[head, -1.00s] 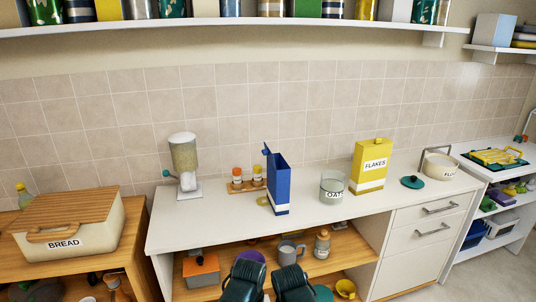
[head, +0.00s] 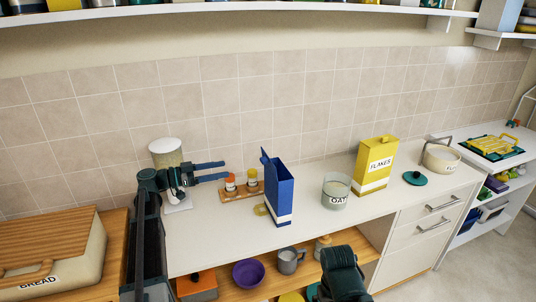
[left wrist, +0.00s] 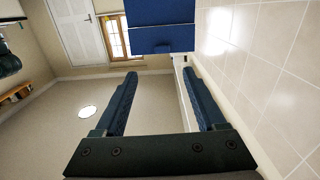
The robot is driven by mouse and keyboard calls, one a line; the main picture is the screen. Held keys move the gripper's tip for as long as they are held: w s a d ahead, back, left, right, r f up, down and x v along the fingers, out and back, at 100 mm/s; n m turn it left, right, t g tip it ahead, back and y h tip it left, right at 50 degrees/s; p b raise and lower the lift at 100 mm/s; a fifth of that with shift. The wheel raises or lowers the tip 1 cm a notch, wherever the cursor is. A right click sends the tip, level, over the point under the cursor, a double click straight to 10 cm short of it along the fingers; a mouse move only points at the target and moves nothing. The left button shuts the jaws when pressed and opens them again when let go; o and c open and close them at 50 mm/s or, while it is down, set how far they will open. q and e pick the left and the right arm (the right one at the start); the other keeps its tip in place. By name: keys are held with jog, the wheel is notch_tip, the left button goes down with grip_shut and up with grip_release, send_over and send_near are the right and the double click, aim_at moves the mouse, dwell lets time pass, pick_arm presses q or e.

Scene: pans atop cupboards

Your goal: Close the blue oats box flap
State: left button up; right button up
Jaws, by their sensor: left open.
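The blue oats box (head: 281,193) stands upright on the white counter, with a white band near its base. Its blue flap (head: 265,157) sticks up open at the left end of the top. My left gripper (head: 226,170) is open and empty, to the left of the box at about the height of its upper part, its fingers pointing right toward it. In the left wrist view the open fingers (left wrist: 158,73) show with nothing between them, and blue box surface (left wrist: 160,38) lies ahead at the top; which face it is I cannot tell. My right gripper is not seen.
A glass oats jar (head: 336,190) and a yellow flakes box (head: 375,165) stand right of the blue box. Small spice jars on a wooden rack (head: 239,193) stand behind it at left. A dispenser (head: 165,155) is behind my left arm. A yellow ring (head: 261,210) lies beside the box.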

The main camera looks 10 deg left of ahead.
aim_at(261, 159)
pick_arm(q)
jog(key=x, duration=1.3)
jog(key=shift+w+r, duration=0.25)
jog(key=shift+r, duration=0.1)
jog(key=shift+d, duration=0.1)
jog(key=shift+c, duration=0.3)
grip_shut()
